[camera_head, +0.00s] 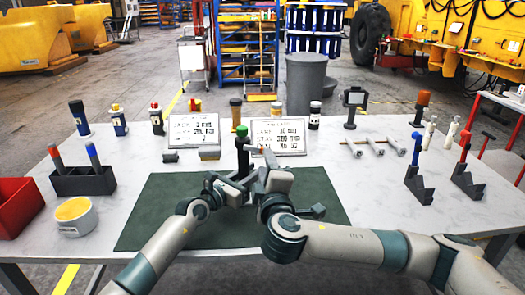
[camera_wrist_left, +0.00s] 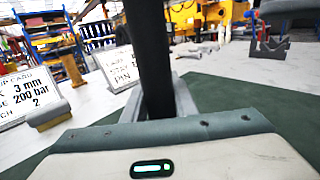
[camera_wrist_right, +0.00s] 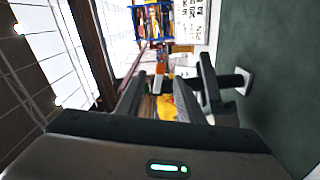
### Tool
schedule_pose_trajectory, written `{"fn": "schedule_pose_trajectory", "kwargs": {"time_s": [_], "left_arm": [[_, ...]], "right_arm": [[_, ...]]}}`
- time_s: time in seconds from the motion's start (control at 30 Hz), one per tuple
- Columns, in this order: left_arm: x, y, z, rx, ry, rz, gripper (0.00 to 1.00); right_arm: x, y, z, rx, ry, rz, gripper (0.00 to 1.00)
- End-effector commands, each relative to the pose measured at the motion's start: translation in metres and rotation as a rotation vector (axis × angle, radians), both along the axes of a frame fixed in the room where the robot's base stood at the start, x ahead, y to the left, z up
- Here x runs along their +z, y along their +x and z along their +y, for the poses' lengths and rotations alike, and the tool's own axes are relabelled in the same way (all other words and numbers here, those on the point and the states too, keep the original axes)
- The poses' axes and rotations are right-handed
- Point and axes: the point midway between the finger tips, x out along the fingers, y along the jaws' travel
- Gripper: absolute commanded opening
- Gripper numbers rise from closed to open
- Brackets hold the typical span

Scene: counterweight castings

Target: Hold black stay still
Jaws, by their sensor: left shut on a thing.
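The black stay (camera_head: 242,157) is a dark upright rod with a green top, at the middle of the table over the green mat (camera_head: 155,212). My left gripper (camera_head: 238,180) is shut on it. In the left wrist view the dark rod (camera_wrist_left: 147,60) rises between the fingers. My right gripper (camera_head: 262,178) is close beside the left one, to its right. In the right wrist view its fingers (camera_wrist_right: 160,95) stand apart, with nothing clearly held. That view also shows a dark rod with a pale square end (camera_wrist_right: 246,81) against the mat. The stay's foot is hidden in the head view.
Two white cards (camera_head: 194,131) (camera_head: 279,135) stand behind the mat. Bottles line the back. A dark block (camera_head: 318,210) lies on the mat's right. A red bin (camera_head: 18,205), round tin (camera_head: 75,215) and black holder (camera_head: 83,181) are left; angled stands (camera_head: 419,186) are right.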

Motion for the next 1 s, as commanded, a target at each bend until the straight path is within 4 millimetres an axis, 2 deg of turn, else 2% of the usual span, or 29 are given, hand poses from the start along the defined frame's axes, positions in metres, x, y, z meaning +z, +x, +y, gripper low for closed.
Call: {"fn": "schedule_pose_trajectory", "kwargs": {"time_s": [0.2, 0.4, 0.6, 0.9, 0.93, 1.0], "left_arm": [[-0.001, 0.0, 0.0, -0.001, 0.001, 0.001, 0.0], [-0.001, 0.0, 0.0, 0.0, 0.001, 0.001, 0.0], [-0.001, 0.0, 0.0, 0.0, 0.001, 0.001, 0.0], [-0.001, 0.0, 0.0, 0.0, 0.001, 0.001, 0.0], [-0.001, 0.0, 0.0, 0.0, 0.001, 0.001, 0.0], [-0.001, 0.0, 0.0, 0.0, 0.001, 0.001, 0.0]], "right_arm": [[0.001, 0.038, 0.001, -0.003, -0.002, -0.003, 0.34], [0.001, 0.065, 0.002, -0.002, -0.002, -0.002, 0.34], [0.0, 0.077, 0.003, 0.0, -0.001, -0.001, 0.34], [0.0, 0.078, 0.003, 0.0, 0.0, 0.0, 0.34], [0.0, 0.078, 0.003, 0.0, 0.0, 0.0, 0.32], [0.0, 0.078, 0.003, 0.0, 0.0, 0.0, 0.15]]}}
